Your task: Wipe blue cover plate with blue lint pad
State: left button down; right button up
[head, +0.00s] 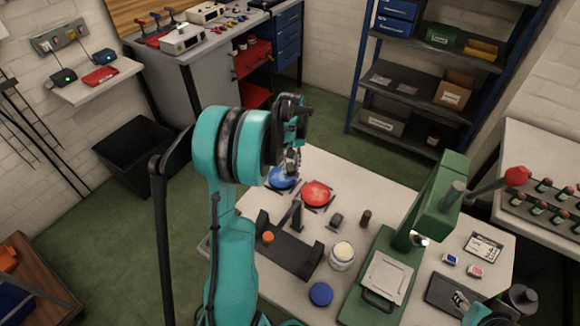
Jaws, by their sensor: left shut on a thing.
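The blue cover plate (279,180) is a round blue disc at the far left corner of the white table. My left gripper (291,163) points down over it and partly covers it. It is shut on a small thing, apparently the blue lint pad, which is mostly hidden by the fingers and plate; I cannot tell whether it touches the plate. A teal and grey part at the lower right edge, over a dark tray (444,290), seems to be my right gripper (460,299); its fingers are too small to read.
A red round plate (317,194) lies right of the blue one. A black fixture (290,252), white jar (341,256), blue disc (321,294) and green press (437,205) stand nearer. Small blue (449,259) and pink (475,271) blocks lie at right.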

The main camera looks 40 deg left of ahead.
aim_at(291, 167)
pick_arm(q)
jog(key=shift+r+p, duration=1.05)
jog(key=shift+r, duration=0.75)
